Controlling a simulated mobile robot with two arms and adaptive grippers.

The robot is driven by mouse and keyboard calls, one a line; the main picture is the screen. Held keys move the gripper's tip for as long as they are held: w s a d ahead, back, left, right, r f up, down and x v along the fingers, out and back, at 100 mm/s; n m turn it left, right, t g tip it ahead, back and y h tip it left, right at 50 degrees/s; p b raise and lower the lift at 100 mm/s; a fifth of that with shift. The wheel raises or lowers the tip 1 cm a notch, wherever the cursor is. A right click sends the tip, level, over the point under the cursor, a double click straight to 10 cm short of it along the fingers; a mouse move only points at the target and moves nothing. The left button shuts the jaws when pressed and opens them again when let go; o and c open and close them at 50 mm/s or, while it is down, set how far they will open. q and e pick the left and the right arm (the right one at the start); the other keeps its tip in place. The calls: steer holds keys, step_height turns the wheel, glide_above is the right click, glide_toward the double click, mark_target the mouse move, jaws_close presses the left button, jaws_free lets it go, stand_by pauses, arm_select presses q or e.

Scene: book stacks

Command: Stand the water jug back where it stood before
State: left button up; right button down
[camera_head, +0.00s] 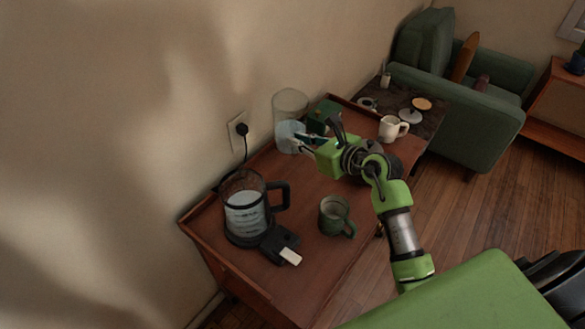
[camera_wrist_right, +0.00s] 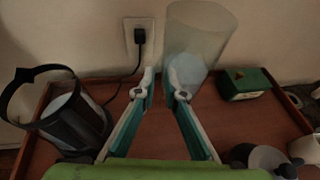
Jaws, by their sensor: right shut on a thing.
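The water jug (camera_head: 290,103) is a tall clear cylinder with a pale blue lower part, upright near the wall at the back of the wooden table. It also shows in the right wrist view (camera_wrist_right: 203,32), just beyond and right of the fingertips. My right gripper (camera_head: 306,139) is at the jug's lower part and is shut on it. In the right wrist view my right gripper (camera_wrist_right: 161,82) has a gap between its fingers, and the grasped part is hard to make out. I cannot tell whether the jug's base touches the table. My left gripper is not in view.
A glass kettle (camera_head: 244,212) stands at the near left of the table (camera_head: 300,270). A green mug (camera_head: 335,216) is at the near right. A green box (camera_wrist_right: 243,84) stands right of the jug. A white mug (camera_head: 390,128) is beyond my arm. A socket (camera_head: 238,131) is on the wall.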

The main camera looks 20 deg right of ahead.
step_height(320, 180, down, 9)
steer(key=shift+f+b, duration=0.15)
steer(key=shift+b, duration=0.15)
steer(key=shift+f, duration=0.1)
steer(key=c, duration=2.4)
jaws_free()
steer(key=shift+f, duration=0.25)
steer(key=shift+c, duration=0.2)
steer(key=o, duration=0.3)
steer(key=shift+o, duration=0.2)
steer(key=shift+r, duration=0.1)
steer(key=v, duration=1.2)
steer(key=shift+r+b, duration=0.15)
steer(key=shift+b, duration=0.3)
